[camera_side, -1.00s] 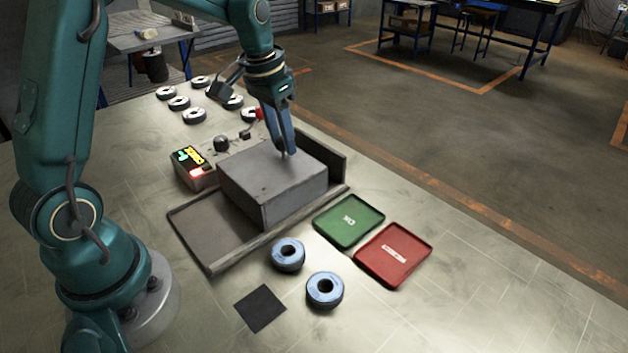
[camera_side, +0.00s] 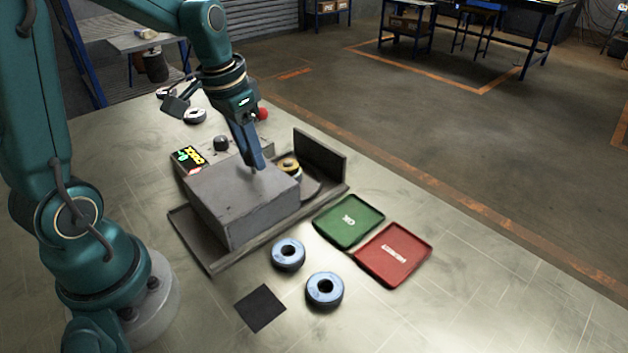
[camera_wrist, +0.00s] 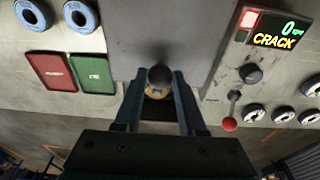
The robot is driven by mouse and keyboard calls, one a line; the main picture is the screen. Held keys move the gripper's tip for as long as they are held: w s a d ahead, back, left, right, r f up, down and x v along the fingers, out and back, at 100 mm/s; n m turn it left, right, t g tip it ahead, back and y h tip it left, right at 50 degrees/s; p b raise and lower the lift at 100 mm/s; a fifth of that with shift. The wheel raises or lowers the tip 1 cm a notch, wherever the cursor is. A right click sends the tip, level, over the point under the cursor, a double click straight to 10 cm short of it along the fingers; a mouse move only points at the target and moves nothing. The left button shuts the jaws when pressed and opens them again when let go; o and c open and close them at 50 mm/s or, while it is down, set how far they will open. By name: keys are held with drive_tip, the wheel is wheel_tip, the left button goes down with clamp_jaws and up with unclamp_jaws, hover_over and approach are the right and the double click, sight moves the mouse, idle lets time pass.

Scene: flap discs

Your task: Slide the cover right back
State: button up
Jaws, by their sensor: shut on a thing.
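The cover (camera_side: 245,208) is a grey metal box on a grey track (camera_side: 213,262) with raised edges. It sits toward the near-left part of the track in the side view and also shows in the wrist view (camera_wrist: 165,30). My gripper (camera_side: 257,167) points down at the cover's top, near its far edge.
A control box (camera_side: 195,158) beside the track has a lit display reading CRACK (camera_wrist: 276,40) and a red-tipped lever (camera_wrist: 230,123). A green tray (camera_side: 348,221), a red tray (camera_side: 393,254) and two blue-topped discs (camera_side: 324,290) lie on the opposite side. A wall closes the track's far end (camera_side: 320,160).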

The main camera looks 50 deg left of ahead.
sight(240, 180)
drive_tip(key=shift+s, duration=1.7)
drive_tip(key=o, duration=1)
drive_tip(key=shift+s, duration=0.1)
drive_tip(key=shift+r, duration=0.15)
drive_tip(key=shift+r, duration=3.85)
